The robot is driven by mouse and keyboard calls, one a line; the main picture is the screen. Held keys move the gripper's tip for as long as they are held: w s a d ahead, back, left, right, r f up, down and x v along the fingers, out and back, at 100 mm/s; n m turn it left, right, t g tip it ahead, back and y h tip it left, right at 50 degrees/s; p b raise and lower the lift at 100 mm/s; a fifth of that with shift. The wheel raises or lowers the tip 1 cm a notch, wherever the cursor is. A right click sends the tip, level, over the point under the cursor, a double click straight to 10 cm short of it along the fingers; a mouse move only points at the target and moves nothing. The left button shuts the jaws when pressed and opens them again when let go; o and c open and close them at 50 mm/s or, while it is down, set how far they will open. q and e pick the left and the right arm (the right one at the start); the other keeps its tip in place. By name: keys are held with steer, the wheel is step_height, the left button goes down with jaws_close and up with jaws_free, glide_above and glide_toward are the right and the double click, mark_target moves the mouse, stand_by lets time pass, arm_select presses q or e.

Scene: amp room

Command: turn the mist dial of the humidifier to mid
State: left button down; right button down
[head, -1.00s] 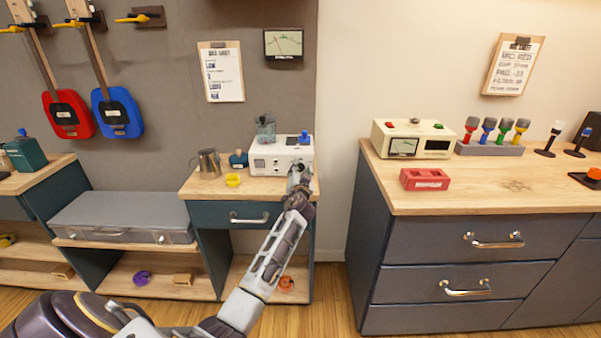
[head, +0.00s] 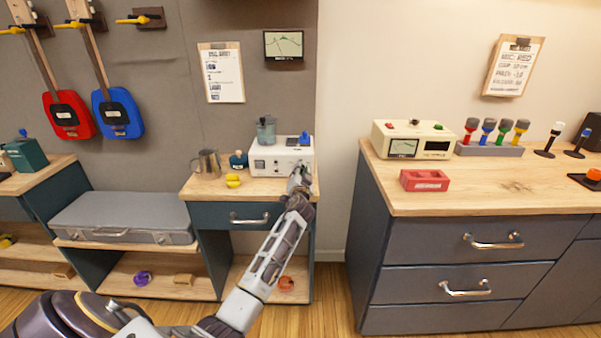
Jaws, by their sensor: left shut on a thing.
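The humidifier is a white box (head: 270,157) on the small wooden-topped cabinet, with a clear grey tank (head: 266,130) on its top left and a blue part (head: 304,139) on its top right. Small dark controls show on the left of its front face. My left gripper (head: 298,170) is at the right part of that front face, shut on the mist dial. The fingers cover the dial, so its pointer and setting cannot be read. My right gripper is not in view.
A metal jug (head: 207,163), a dark teal bottle (head: 238,160) and a yellow object (head: 233,181) stand left of the humidifier. The cabinet top (head: 205,186) is clear in front of them. A gap separates it from the larger counter (head: 480,195) on the right.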

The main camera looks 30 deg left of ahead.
arm_select(q)
steer(key=m+p, duration=0.3)
steer(key=m, duration=0.5)
steer(key=shift+f+m+p, duration=0.1)
steer(key=shift+m+p, duration=0.3)
steer(key=shift+f+m+p, duration=0.1)
steer(key=shift+m+p, duration=0.25)
steer(key=shift+m, duration=0.55)
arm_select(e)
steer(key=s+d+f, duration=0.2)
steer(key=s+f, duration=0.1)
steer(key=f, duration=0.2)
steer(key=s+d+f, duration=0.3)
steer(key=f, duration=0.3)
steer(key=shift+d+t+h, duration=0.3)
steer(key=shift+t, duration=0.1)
arm_select(q)
steer(key=c, duration=1.3)
jaws_free()
steer(key=shift+s+d, duration=0.1)
steer(key=shift+v, duration=5.9)
steer(key=shift+f, duration=0.1)
